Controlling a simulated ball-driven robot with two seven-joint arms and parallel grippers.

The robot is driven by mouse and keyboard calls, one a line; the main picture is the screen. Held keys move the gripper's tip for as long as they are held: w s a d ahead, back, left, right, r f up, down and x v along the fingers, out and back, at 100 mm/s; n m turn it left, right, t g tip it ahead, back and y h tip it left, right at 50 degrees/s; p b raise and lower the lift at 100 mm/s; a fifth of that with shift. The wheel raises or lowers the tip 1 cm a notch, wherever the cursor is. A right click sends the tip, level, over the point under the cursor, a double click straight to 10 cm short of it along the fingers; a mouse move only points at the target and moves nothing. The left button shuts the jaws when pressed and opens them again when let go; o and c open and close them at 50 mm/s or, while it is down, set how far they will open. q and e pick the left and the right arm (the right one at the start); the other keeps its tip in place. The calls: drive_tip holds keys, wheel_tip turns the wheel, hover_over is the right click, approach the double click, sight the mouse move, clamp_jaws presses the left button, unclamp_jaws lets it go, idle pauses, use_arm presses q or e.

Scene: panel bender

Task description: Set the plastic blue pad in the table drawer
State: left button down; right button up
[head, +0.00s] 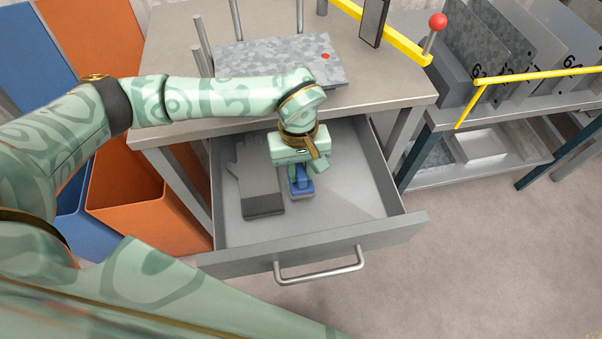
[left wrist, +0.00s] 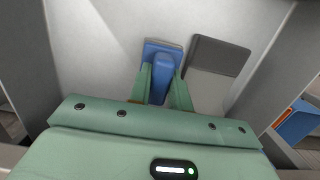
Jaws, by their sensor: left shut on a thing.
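The blue pad (head: 301,188) is inside the open table drawer (head: 345,205), right of a grey glove. My left gripper (head: 302,172) reaches down into the drawer and is shut on the pad's raised blue grip. In the left wrist view the pad (left wrist: 163,48) shows between the two green fingers (left wrist: 160,88), close to the drawer floor; I cannot tell whether it touches the floor. The fingers hide part of the pad. My right gripper is not in view.
The grey glove (head: 256,176) lies in the drawer's left part. The drawer's right side is clear. The drawer front has a bar handle (head: 320,266). The table top (head: 180,60) overhangs the drawer's back. Orange (head: 130,195) and blue bins stand at left; a shelf with metal panels stands at right.

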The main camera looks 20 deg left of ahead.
use_arm(q)
wheel_tip(320, 180, down, 2)
drive_tip(key=shift+f, duration=0.1)
drive_tip(key=shift+r, duration=0.2)
drive_tip(key=shift+f, duration=0.1)
drive_tip(key=c, duration=1.3)
unclamp_jaws()
drive_tip(key=shift+f, duration=0.1)
drive_tip(key=r+p, duration=0.1)
drive_tip(key=r, duration=0.3)
drive_tip(key=r+p, duration=0.1)
drive_tip(key=r, duration=0.3)
drive_tip(key=w+a+r+p, duration=0.1)
drive_tip(key=r, duration=0.3)
drive_tip(key=shift+w+r+p, duration=0.1)
drive_tip(key=shift+r+p, duration=0.05)
drive_tip(key=shift+p, duration=0.15)
